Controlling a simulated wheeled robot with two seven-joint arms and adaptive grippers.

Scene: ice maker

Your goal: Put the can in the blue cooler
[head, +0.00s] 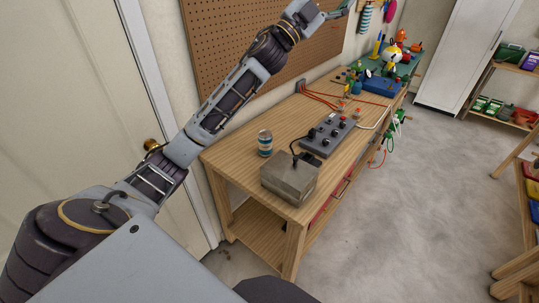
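A can (264,143), blue and white, stands upright on the wooden workbench (236,157), near its left edge. My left arm reaches in from the left and extends up past the can to the top of the picture. My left gripper (340,9) is high in front of the pegboard, well apart from the can, and partly cut off by the top edge. Its finger opening cannot be made out. My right gripper is not in view. No blue cooler can be clearly identified; a blue box (381,86) lies at the bench's far end.
A grey metal box (290,178) sits close to the can, with a grey control panel (328,136) behind it. Red cables and toy-like figures clutter the bench's far end. A white cabinet (465,50) and shelves stand beyond. Open concrete floor (425,200) lies right of the bench.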

